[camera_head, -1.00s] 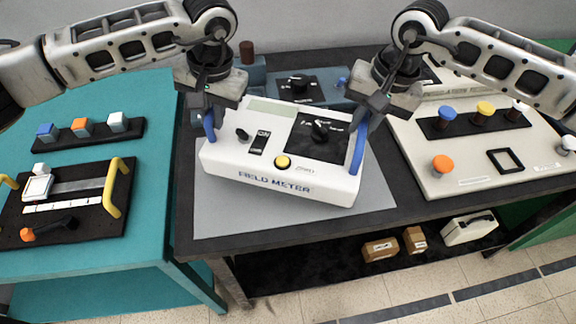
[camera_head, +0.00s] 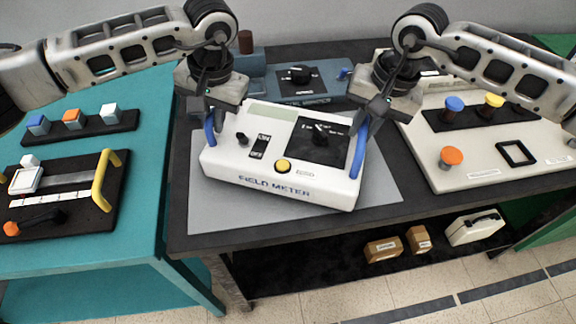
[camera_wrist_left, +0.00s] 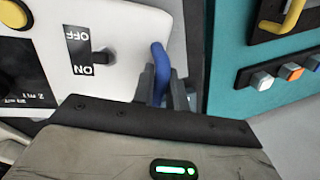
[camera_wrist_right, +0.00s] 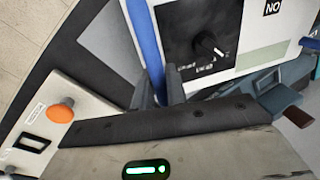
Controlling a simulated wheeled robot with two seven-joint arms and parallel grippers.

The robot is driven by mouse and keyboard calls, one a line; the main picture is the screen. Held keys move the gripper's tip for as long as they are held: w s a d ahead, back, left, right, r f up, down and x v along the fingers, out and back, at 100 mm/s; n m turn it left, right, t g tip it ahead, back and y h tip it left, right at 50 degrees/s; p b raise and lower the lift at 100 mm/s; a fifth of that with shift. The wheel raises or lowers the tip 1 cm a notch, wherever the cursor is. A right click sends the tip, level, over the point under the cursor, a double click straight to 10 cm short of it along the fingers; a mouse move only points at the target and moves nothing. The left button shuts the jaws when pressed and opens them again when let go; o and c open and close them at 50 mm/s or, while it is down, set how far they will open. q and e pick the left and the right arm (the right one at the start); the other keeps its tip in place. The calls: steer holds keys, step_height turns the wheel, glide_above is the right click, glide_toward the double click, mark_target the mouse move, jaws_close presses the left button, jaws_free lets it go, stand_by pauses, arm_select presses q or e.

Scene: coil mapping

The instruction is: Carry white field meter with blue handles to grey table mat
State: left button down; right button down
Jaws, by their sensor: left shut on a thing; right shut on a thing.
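The white field meter (camera_head: 230,163) with blue handles is over the grey table mat (camera_head: 375,190) on the dark middle table. Whether its underside touches the mat cannot be told. My left gripper (camera_head: 209,118) is shut on the left blue handle (camera_head: 209,134); that handle also shows in the left wrist view (camera_wrist_left: 162,70). My right gripper (camera_head: 366,118) is shut on the right blue handle (camera_head: 359,150), which also shows in the right wrist view (camera_wrist_right: 146,45). The mat shows around the meter's front and sides; the part beneath is hidden.
A blue-grey device (camera_head: 300,88) stands behind the meter. A white panel (camera_head: 480,160) with coloured knobs is at the right. A teal table (camera_head: 130,220) at the left bears a black board with yellow handles (camera_head: 103,180). Boxes lie on a lower shelf.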

arm_select(q)
steer(key=shift+a+f, duration=0.1)
steer(key=shift+f, duration=0.35)
arm_select(e)
steer(key=shift+d+f, duration=0.1)
steer(key=shift+f, duration=0.3)
arm_select(q)
steer(key=c, duration=1.4)
jaws_free()
steer(key=shift+r, duration=0.1)
arm_select(e)
steer(key=c, duration=1.4)
jaws_free()
arm_select(q)
steer(key=shift+r, duration=0.35)
arm_select(e)
steer(key=shift+r, duration=0.3)
arm_select(q)
step_height(320, 180, up, 11)
steer(key=d, duration=0.2)
steer(key=shift+s+d, duration=0.2)
steer(key=shift+s, duration=0.05)
arm_select(e)
step_height(320, 180, up, 11)
steer(key=d, duration=0.2)
steer(key=shift+s+r, duration=0.2)
steer(key=shift+s, duration=0.1)
